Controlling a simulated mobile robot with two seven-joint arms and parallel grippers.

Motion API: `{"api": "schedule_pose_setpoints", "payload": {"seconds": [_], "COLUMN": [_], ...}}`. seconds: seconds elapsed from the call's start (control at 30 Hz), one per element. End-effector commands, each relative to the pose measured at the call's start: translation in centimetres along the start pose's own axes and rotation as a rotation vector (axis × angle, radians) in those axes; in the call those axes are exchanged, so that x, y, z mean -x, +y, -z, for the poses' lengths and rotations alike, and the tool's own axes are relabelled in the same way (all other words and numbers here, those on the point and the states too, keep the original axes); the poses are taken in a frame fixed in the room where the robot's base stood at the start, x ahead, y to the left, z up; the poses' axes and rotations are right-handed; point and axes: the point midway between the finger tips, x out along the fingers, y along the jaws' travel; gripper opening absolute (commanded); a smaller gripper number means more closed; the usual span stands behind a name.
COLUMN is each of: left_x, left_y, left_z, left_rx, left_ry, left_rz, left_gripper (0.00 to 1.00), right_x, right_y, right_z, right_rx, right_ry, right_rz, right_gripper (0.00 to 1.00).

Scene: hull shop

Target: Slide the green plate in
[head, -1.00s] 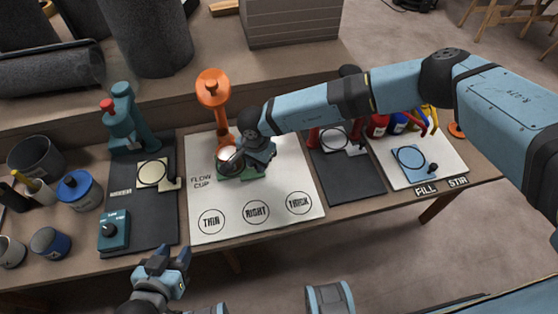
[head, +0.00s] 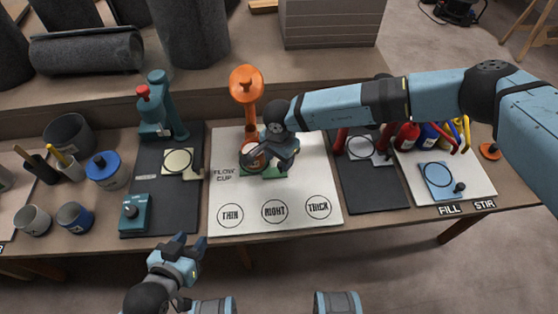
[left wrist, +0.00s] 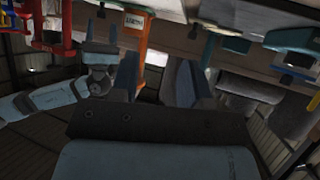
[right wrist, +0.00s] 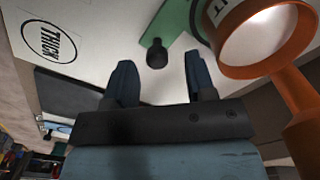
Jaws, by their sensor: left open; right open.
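The green plate (head: 268,171) lies on the white flow cup mat, at the foot of the orange stand (head: 246,88) and partly under the cup (head: 254,155). In the right wrist view, the green plate (right wrist: 183,22) carries a black knob (right wrist: 156,54), and the orange cup rim (right wrist: 268,38) overlaps its right part. My right gripper (head: 288,152) is open beside the cup; in its wrist view the knob appears beyond and between the two fingertips (right wrist: 160,72), with no visible contact. My left gripper (head: 190,243) is open and empty in front of the bench.
The mat (head: 325,185) has circles marked THIN, RIGHT and THICK, clear along its front. A teal stand (head: 165,110) and teal box (head: 134,214) are on the left dark mat. Red stand parts (head: 341,140) and a blue plate (head: 440,180) are to the right.

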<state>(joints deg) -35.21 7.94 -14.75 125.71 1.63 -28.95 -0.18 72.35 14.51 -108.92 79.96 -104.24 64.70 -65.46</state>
Motion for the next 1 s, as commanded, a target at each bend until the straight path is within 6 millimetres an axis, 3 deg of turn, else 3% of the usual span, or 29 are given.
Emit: {"api": "schedule_pose_setpoints", "payload": {"seconds": [0.3,0.5,0.7,1.0], "left_x": [0.1,0.1,0.2,0.2], "left_y": [0.0,0.0,-0.1,-0.1], "left_z": [-0.2,-0.2,-0.1,-0.1], "left_rx": [-0.005,-0.006,-0.007,-0.007], "left_ry": [-0.019,-0.022,-0.021,-0.020], "left_rz": [0.003,0.005,0.007,0.008], "left_gripper": [0.43,0.43,0.43,0.43], "right_x": [7.5,10.6,11.7,11.7], "right_y": [-0.1,-0.1,-0.1,-0.1], "right_z": [-0.1,-0.1,-0.2,-0.2], "right_rx": [0.002,0.002,0.002,0.002], "right_ry": [0.000,-0.001,-0.001,-0.001], "right_rz": [0.003,0.002,0.000,0.000], "right_gripper": [0.50,0.50,0.50,0.50]}}
